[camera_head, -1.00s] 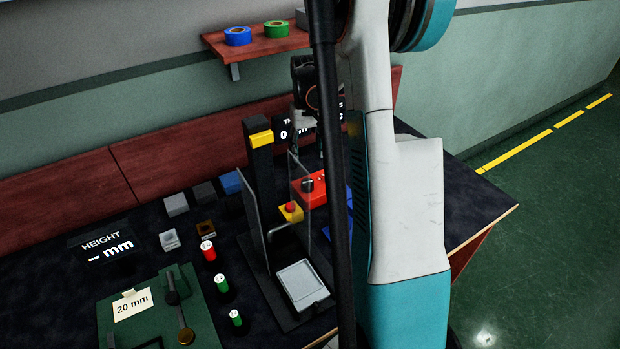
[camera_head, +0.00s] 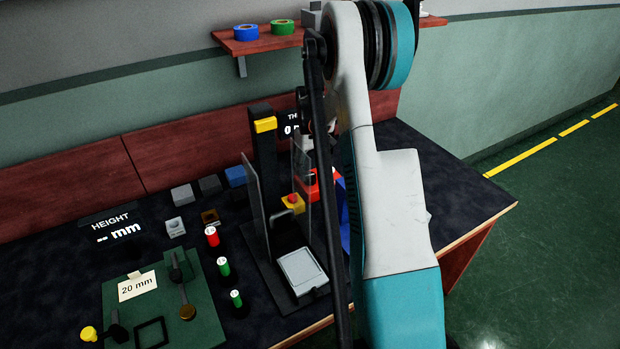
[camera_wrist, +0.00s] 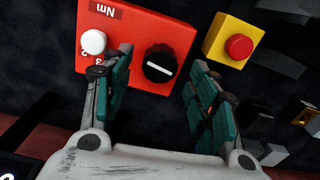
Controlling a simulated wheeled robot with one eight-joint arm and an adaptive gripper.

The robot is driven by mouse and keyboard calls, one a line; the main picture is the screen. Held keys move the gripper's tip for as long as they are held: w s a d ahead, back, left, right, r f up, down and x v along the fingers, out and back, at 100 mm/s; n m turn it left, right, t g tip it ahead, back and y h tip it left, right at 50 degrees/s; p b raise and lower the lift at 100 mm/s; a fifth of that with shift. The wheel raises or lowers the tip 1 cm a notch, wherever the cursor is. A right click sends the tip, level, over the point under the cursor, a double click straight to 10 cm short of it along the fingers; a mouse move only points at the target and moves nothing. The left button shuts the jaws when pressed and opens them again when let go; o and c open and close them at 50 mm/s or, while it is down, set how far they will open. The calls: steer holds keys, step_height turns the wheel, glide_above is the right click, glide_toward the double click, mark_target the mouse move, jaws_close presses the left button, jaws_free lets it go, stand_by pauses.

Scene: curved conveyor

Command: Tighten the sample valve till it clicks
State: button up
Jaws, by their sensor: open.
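The black round knob (camera_wrist: 158,64) with a white pointer line is on a red box (camera_wrist: 125,22) labelled "Nm", beside a white button (camera_wrist: 93,42). I take this knob to be the sample valve; no label confirms it. My gripper (camera_wrist: 164,70) is open, its teal-padded fingers to the left and right of the knob. The left finger overlaps the red box in the picture; contact with the knob is not visible. In the head view a part of the red box (camera_head: 311,187) shows behind a clear panel, and my arm hides most of my gripper.
A yellow box with a red button (camera_wrist: 239,47) sits right of the red box. In the head view, a clear-sided stand with a pale plate (camera_head: 302,270) is in front. Red and green cylinders (camera_head: 223,267) and a green "20 mm" board (camera_head: 200,300) lie left.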

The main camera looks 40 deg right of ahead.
steer(key=shift+f+b, duration=0.35)
steer(key=shift+f, duration=1.05)
steer(key=c, duration=1.1)
steer(key=shift+o, duration=0.2)
steer(key=shift+m+p, duration=0.3)
steer(key=shift+m, duration=1.7)
steer(key=o, duration=1.1)
steer(key=shift+c, duration=0.2)
step_height(320, 180, up, 12)
